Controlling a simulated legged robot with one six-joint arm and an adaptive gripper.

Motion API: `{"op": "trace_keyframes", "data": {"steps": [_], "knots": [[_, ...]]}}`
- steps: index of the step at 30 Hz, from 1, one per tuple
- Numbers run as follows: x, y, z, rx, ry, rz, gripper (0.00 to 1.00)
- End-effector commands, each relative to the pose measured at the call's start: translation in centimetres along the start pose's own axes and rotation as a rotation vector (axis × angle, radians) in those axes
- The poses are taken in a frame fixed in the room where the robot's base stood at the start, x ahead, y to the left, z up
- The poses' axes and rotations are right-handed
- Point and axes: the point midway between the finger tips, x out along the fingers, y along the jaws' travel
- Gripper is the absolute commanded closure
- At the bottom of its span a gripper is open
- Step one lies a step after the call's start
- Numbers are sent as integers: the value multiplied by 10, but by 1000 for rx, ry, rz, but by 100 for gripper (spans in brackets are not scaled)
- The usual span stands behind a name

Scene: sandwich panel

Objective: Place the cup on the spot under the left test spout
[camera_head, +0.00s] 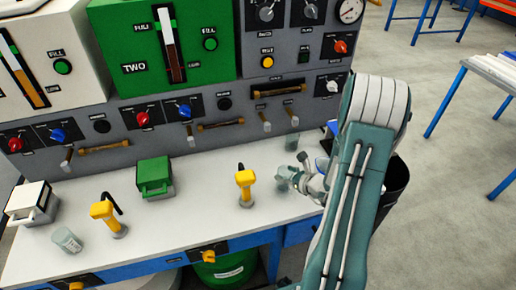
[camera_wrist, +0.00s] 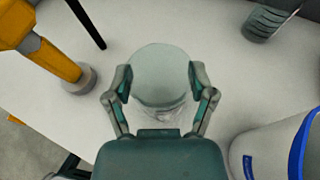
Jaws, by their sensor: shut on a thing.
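My gripper (camera_head: 297,180) is over the right part of the white bench top. In the wrist view my gripper (camera_wrist: 160,88) has a finger on each side of a pale, translucent cup (camera_wrist: 160,72) and is shut on it. The cup (camera_head: 283,175) is partly hidden by the fingers in the head view; I cannot tell whether it touches the bench. Several small spouts stick out from the grey panel, including a left one (camera_head: 67,158), a middle one (camera_head: 190,136) and one nearer my gripper (camera_head: 265,122). I cannot tell which are test spouts.
Yellow-handled tools stand on the bench, one left of my gripper (camera_head: 245,188) and one farther left (camera_head: 105,213). Another cup (camera_head: 67,240) stands front left. A green box (camera_head: 154,177) and a white box (camera_head: 32,203) sit near the panel. A white-and-blue container (camera_wrist: 272,150) is close right.

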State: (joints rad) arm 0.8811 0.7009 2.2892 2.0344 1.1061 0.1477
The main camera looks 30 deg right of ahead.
Motion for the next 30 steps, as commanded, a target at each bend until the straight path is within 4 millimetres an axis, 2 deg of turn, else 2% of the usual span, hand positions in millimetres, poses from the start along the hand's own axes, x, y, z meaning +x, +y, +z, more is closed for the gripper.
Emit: {"op": "trace_keyframes", "data": {"steps": [5, 8, 21, 30], "knots": [[3, 0, 2, -3, 0, 1, 86], [18, -6, 8, -5, 0, 2, 86], [102, -47, 42, -4, 0, 1, 86], [132, -61, 55, -3, -1, 1, 86]]}}
